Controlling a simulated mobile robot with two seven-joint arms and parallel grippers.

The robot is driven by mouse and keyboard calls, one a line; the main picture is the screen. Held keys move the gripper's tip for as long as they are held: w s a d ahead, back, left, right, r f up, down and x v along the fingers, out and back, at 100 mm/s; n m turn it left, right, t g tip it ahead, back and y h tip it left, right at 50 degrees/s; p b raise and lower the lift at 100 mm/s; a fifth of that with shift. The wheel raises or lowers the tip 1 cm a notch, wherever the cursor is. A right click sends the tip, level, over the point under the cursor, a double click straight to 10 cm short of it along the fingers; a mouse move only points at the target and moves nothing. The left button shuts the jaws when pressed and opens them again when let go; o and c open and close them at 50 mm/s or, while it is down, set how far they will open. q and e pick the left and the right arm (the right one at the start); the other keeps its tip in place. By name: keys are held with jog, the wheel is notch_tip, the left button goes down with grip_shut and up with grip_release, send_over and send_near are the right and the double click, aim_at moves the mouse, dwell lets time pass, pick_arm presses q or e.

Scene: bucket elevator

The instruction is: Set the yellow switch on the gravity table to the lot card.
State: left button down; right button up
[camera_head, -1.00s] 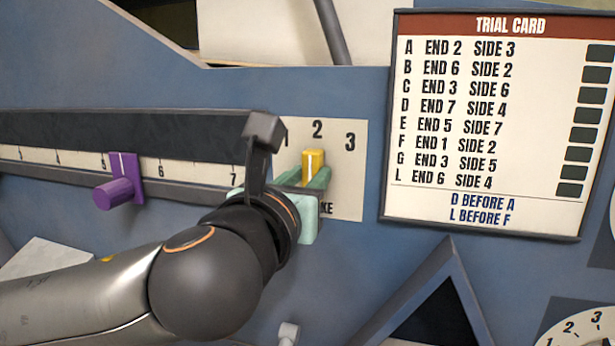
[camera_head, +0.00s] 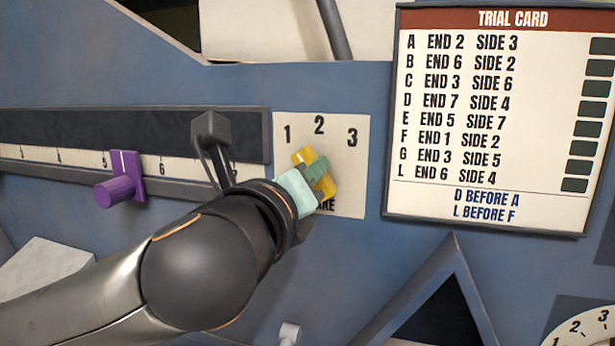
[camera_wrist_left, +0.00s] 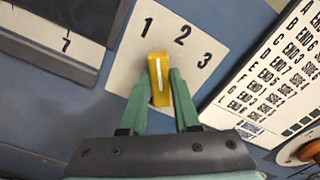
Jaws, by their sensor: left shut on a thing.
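The yellow switch (camera_head: 323,181) sits on a white dial plate (camera_head: 352,185) marked 1, 2 and 3 on the blue panel. It is tilted to the upper left, pointing about toward the 1. It also shows in the left wrist view (camera_wrist_left: 160,68), where its white line points toward the 1. My left gripper (camera_head: 314,174) has its green fingers on either side of the switch and is shut on it; it shows also in the left wrist view (camera_wrist_left: 160,88). My gripper hides part of the switch and of the word below it. My right gripper is out of view.
A framed card (camera_head: 490,120) headed TRIAL CARD hangs right of the dial plate. A purple slider (camera_head: 120,185) stands near 5 on a numbered scale at left. A triangular frame (camera_head: 437,270) is below, and part of another numbered dial (camera_head: 590,328) is at lower right.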

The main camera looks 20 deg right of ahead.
pick_arm(q)
jog(key=shift+a+n, duration=0.1)
jog(key=shift+n, duration=1.1)
jog(key=c, duration=0.6)
grip_release()
jog(key=shift+c, duration=0.2)
jog(key=b+v, duration=0.3)
jog(key=v, duration=0.9)
jog(key=shift+s+a, duration=0.15)
